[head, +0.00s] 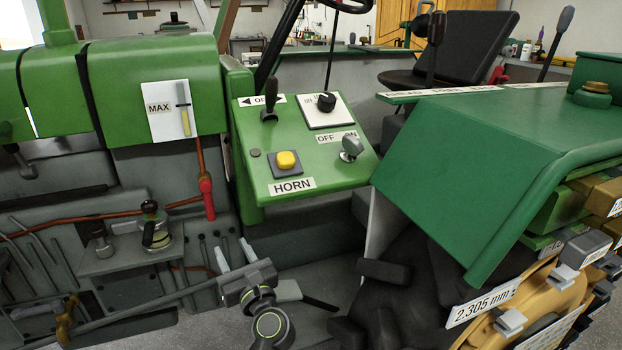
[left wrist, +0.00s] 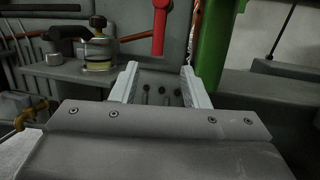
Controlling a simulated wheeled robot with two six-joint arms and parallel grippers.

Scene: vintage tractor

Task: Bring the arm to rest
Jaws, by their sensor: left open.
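My left gripper (head: 236,256) is in the lower middle of the head view, with its arm low in front of the tractor's side. Its two pale fingers point up and are apart, with nothing between them. In the left wrist view the gripper (left wrist: 159,84) also shows open and empty. A red handle (left wrist: 159,24) hangs beyond the fingertips there; in the head view the red handle (head: 207,198) is above and left of the gripper, apart from it. My right gripper is not in view.
The green control panel (head: 300,150) with a yellow horn button (head: 286,160) is above the gripper. A brass-topped fitting (head: 153,226) stands left. The green fender (head: 470,160) and dark tyre (head: 410,290) are right. Bare floor (head: 320,325) shows below.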

